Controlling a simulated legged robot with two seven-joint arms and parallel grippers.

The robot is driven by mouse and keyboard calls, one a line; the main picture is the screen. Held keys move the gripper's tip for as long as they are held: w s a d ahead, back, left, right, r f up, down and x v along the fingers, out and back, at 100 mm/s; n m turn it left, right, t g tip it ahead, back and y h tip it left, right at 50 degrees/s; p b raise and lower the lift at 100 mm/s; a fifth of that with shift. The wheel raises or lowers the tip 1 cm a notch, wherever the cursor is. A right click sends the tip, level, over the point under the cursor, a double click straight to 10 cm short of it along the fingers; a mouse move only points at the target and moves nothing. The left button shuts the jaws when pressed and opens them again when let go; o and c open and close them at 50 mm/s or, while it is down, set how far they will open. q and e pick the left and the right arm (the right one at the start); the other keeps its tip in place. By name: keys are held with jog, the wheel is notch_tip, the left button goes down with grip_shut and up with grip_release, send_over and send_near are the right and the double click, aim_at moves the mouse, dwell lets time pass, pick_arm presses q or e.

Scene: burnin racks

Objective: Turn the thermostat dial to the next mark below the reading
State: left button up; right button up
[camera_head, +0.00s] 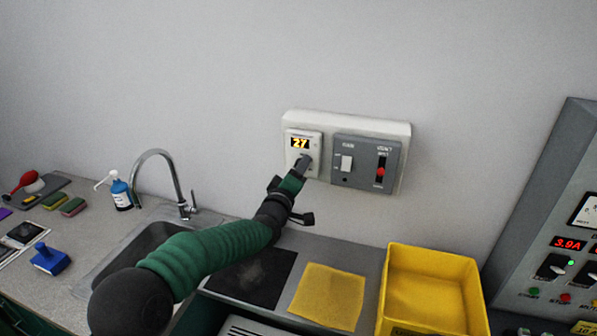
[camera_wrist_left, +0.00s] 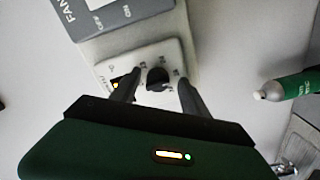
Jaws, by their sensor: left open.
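The thermostat (camera_head: 293,153) is a white unit on the left of a pale wall panel, and its display reads 27 in yellow digits. In the left wrist view its dial (camera_wrist_left: 157,78) is a dark round knob with small marks around it. My left gripper (camera_head: 304,163) is at the lower part of the thermostat and hides most of the dial in the head view. In the left wrist view the left gripper (camera_wrist_left: 158,88) is open, with one finger on each side of the dial. I cannot tell whether the fingers touch it. My right gripper is not in view.
A grey switch panel (camera_head: 352,179) with a white switch and a red slider sits right of the thermostat. Below are a sink (camera_head: 110,272), a curved tap (camera_head: 177,180), a yellow cloth (camera_head: 330,295) and a yellow bin (camera_head: 433,262). A grey control cabinet (camera_head: 545,190) stands at the right.

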pick_arm(q)
jog(key=b+v, duration=0.4)
jog(key=v, duration=1.2)
jog(key=shift+s, duration=0.35)
jog(key=shift+a, duration=0.1)
